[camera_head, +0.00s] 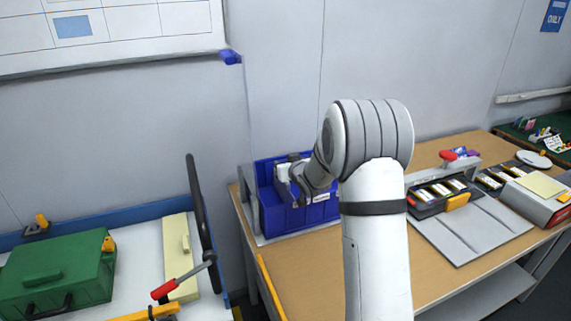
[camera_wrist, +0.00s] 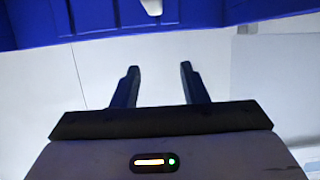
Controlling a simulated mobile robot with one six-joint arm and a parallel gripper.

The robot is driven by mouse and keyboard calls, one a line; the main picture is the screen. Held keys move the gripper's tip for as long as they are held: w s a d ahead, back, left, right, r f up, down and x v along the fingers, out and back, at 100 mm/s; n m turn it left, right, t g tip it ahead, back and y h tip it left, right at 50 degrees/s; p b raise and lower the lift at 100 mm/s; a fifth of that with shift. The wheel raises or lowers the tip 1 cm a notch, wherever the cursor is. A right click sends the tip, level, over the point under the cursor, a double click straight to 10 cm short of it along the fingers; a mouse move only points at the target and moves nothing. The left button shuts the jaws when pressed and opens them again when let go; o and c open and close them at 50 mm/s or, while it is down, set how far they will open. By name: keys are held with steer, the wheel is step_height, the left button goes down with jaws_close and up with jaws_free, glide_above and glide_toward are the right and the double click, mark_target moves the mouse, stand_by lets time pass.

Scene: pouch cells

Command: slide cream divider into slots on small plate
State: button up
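My gripper (camera_wrist: 158,68) is open, with its two dark fingers apart and nothing between them. In the head view my gripper (camera_head: 297,180) is at the blue bins (camera_head: 267,200) on the wood-topped table, partly hidden by my wrist. In the wrist view a blue bin (camera_wrist: 105,18) fills the top, beyond the fingertips. A small pale piece (camera_wrist: 152,6) shows at the top edge inside it; I cannot tell whether it is the cream divider. I cannot pick out the small slotted plate for certain.
A grey fixture (camera_head: 470,222) with a tray of cells stands right on the wooden table (camera_head: 300,265). A long cream piece (camera_head: 177,245) with a knob, a red-handled lever (camera_head: 165,288) and a green case (camera_head: 58,272) are on the left bench.

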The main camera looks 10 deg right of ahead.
steer(key=v, duration=0.7)
steer(key=shift+s+b, duration=0.35)
steer(key=shift+b, duration=0.1)
steer(key=shift+d+r, duration=0.1)
steer(key=shift+r, duration=0.1)
steer(key=s+a+r+m+g+h, duration=0.1)
steer(key=s+g, duration=1)
steer(key=s, duration=2.7)
steer(key=shift+a+m+g+h+p, duration=0.4)
steer(key=shift+a+m+h+p, duration=0.1)
steer(key=shift+a+h, duration=0.35)
steer(key=shift+r, duration=0.15)
